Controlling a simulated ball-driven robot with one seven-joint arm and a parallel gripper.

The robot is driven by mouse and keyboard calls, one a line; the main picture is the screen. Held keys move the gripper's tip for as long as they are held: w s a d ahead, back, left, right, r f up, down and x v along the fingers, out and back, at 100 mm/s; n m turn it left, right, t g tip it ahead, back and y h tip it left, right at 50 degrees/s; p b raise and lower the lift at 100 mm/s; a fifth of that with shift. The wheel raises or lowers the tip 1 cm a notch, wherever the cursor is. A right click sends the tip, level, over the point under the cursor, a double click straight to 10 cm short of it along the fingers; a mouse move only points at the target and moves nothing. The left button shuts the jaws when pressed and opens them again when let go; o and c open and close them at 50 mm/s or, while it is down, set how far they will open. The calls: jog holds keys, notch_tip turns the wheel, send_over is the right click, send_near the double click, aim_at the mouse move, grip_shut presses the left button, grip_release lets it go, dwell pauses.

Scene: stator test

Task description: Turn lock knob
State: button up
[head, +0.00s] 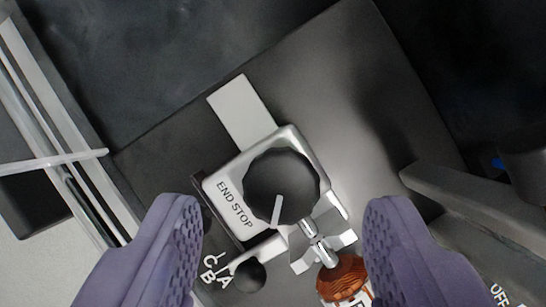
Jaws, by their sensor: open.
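The lock knob (282,185) looks to be the round black faceted knob with a white pointer line, set on a silver block marked END STOP (232,203). The pointer line aims toward the bottom of the picture. My gripper (283,225) is open, with one purple ribbed finger at the lower left and the other at the lower right. The knob lies between and beyond the fingertips in the picture, and neither finger appears to touch it. How far the fingers stand above it I cannot tell.
A small black ball-shaped handle (249,275) sits near the letters A, B and C. A metal shaft (319,242) leads to a copper-coloured coil (342,278) below the knob. A light flat bar (241,112) extends up-left. Rails (62,130) run along the left; a grey bar (450,200) stands right.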

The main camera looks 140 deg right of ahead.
aim_at(281, 186)
jog(key=shift+x, duration=1.3)
jog(key=shift+c, duration=0.4)
jog(key=c, duration=1)
jog(key=shift+o, duration=0.2)
